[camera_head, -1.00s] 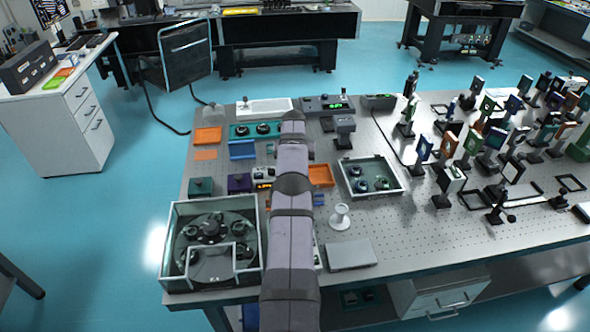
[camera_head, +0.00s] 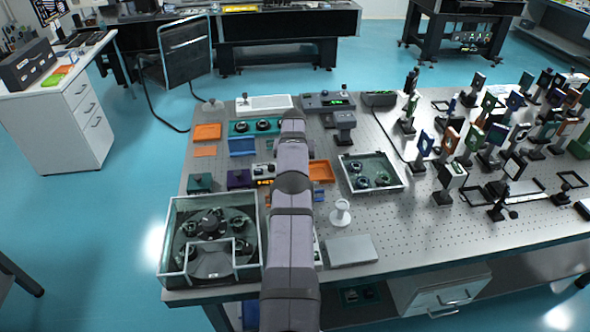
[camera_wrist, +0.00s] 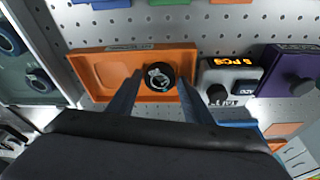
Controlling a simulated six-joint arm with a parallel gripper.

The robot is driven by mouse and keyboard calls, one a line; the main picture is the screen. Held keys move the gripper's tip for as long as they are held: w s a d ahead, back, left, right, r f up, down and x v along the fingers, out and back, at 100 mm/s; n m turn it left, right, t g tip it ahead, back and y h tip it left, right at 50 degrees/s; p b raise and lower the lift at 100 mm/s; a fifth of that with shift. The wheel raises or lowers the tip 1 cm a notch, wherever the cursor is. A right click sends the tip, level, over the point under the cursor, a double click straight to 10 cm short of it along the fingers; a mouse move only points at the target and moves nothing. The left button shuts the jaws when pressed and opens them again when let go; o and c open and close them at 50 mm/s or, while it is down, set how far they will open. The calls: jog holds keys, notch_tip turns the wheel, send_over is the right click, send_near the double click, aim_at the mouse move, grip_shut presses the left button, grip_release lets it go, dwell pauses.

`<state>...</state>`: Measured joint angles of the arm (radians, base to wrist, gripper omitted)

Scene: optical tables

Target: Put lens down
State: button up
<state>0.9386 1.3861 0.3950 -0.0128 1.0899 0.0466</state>
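A small round lens (camera_wrist: 160,86) with a black rim and a shiny middle shows in the wrist view, over the right part of an orange tray (camera_wrist: 93,76). My gripper (camera_wrist: 160,74) has a finger on each side of the lens, with a narrow gap seeming to show at both sides, so it looks open around it. I cannot tell for sure whether the lens rests on the tray floor. In the head view, part of the orange tray (camera_head: 322,172) shows to the right of my arm, which hides the gripper and the lens.
A grey device with a lit orange display (camera_wrist: 236,78) and a purple block (camera_wrist: 290,72) stand right of the tray. A glass-walled box with lenses (camera_wrist: 28,50) is close on the left. In the head view, a white stand (camera_head: 341,213) and a grey plate (camera_head: 351,250) are nearby.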

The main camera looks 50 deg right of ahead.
jog(key=shift+r, duration=0.1)
jog(key=shift+r+p, duration=0.8)
jog(key=shift+p, duration=0.1)
jog(key=shift+r+b, duration=0.1)
jog(key=shift+b, duration=0.35)
jog(key=b+v, duration=0.3)
jog(key=v, duration=0.8)
jog(key=shift+a, duration=0.2)
jog(key=shift+s, duration=0.15)
jog(key=shift+a, duration=0.1)
